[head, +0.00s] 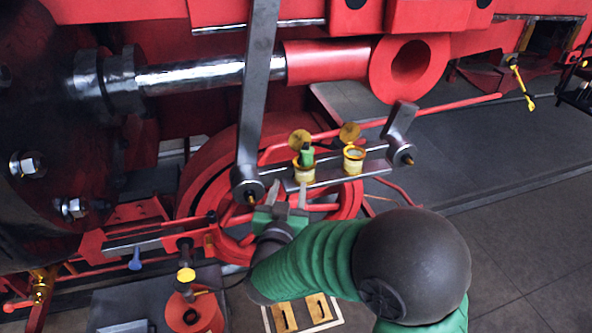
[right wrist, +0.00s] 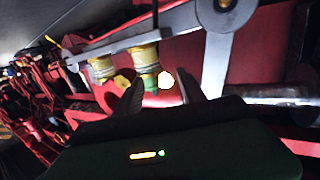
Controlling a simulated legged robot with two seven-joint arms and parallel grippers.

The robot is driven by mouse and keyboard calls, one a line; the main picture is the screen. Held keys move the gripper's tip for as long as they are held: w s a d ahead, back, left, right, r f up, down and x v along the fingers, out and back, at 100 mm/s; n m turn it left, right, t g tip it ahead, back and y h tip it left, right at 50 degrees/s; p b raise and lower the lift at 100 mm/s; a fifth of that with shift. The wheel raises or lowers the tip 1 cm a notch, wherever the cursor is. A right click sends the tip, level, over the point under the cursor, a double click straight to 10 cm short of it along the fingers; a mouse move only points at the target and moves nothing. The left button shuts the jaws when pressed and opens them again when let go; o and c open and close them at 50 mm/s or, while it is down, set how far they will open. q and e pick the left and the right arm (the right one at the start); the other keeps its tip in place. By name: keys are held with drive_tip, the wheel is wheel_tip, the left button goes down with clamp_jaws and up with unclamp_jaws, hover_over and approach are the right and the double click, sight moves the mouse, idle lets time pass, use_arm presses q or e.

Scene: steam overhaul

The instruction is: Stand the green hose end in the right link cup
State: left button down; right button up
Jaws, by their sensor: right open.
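My right gripper (head: 291,188) is open and empty, just in front of and below the left cup, apart from the hose end. In the right wrist view, which looks upside down, the open fingers (right wrist: 163,78) point towards the left cup (right wrist: 146,57), with the green hose end (right wrist: 151,83) between them. My left gripper is not in view.
A yellow round lid (head: 299,139) stands behind the left cup and another (head: 349,132) behind the right. A grey vertical rod (head: 257,100) is close left of the cups. A red can (head: 195,313) and a slotted tray (head: 333,323) are below.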

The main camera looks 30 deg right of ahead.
sight(306, 162)
drive_tip(key=w+d, duration=0.1)
drive_tip(key=d, duration=0.1)
drive_tip(key=w+d+r+h, duration=0.1)
drive_tip(key=d, duration=0.1)
drive_tip(key=w+d+m+h, duration=0.1)
drive_tip(key=shift+w+d+r, duration=0.35)
drive_tip(key=shift+d+r, duration=0.2)
drive_tip(key=shift+r, duration=0.45)
drive_tip(key=shift+w+d, duration=0.1)
drive_tip(key=shift+w, duration=0.1)
drive_tip(key=shift+w+d+f, duration=0.5)
drive_tip(key=shift+w+f, duration=0.1)
drive_tip(key=shift+w, duration=0.25)
drive_tip(key=shift+d+f, duration=0.1)
drive_tip(key=shift+d, duration=0.1)
drive_tip(key=shift+s, duration=0.2)
drive_tip(key=c, duration=0.5)
drive_tip(key=shift+a, duration=0.1)
drive_tip(key=c, duration=0.5)
drive_tip(key=shift+a, duration=0.15)
clamp_jaws()
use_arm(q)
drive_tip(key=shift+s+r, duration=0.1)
